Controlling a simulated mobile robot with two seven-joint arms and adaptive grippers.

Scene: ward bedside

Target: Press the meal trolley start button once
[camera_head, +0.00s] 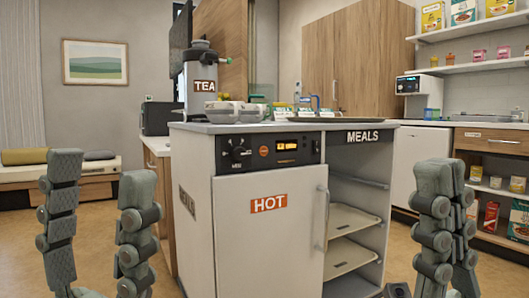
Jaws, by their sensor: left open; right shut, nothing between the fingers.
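The meal trolley (225,225) stands in the middle, white, with an orange HOT label on its door and a MEALS label at upper right. Its dark control panel (270,150) runs along the top front, with a black dial (237,153), a small round orange button (263,151) and a lit display (287,146). The panel's markings are too small to read for sure. My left gripper (102,170) is open and empty, in front of the trolley's left side. My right gripper (447,174) is shut and empty, right of the trolley. Neither appears to touch the panel.
A TEA urn (200,86), bowls and a dark tray stand on or behind the trolley top. Trays (350,222) sit in its open right bay. The door handle (321,217) sticks out in front. Shelves and a counter (490,127) are at right. Floor at left is clear.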

